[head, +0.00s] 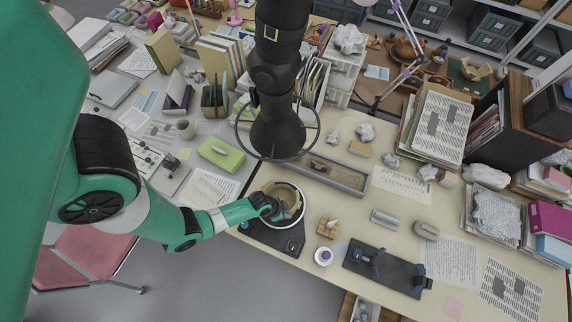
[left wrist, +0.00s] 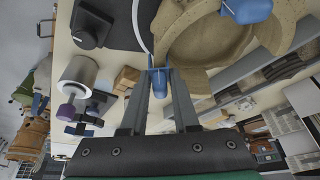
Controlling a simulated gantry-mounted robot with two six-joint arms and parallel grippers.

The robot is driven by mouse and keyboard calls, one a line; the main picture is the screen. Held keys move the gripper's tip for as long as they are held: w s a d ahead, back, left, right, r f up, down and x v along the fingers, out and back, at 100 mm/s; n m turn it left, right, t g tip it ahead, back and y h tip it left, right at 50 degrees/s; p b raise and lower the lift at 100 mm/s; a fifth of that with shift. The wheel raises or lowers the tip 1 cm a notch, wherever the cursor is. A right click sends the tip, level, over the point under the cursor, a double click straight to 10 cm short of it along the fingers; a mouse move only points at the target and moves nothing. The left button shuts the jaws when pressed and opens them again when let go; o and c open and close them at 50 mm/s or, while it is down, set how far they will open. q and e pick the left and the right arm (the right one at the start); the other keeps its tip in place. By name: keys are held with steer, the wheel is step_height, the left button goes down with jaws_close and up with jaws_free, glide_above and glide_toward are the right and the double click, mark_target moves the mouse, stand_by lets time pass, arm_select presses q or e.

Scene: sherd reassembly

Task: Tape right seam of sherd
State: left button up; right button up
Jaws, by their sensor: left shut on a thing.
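The tan sherd (head: 291,197) stands in a white ring on a black base (head: 290,243) at the near edge of the desk. In the left wrist view the curved sherd (left wrist: 200,45) fills the top, with one blue piece (left wrist: 250,10) against it. My left gripper (head: 272,208) is at the sherd and covers part of it. In the left wrist view its fingers (left wrist: 161,74) are shut on a small blue piece (left wrist: 158,84), close to the sherd's edge. I cannot tell whether that piece touches the sherd. The seam is not clear. My right gripper is not in view.
Right of the base are a small wooden block (head: 327,228), a white jar with a purple top (head: 323,257) and a black stand with blue clamps (head: 385,270). A long grey tray (head: 345,176) lies behind. Crumpled paper and stacks crowd the far right.

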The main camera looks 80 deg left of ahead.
arm_select(q)
steer(key=shift+f, duration=0.3)
stand_by(0.4)
steer(key=o, duration=0.9)
steer(key=p+v, duration=0.4)
steer(key=v, duration=0.7)
steer(key=shift+r, duration=0.35)
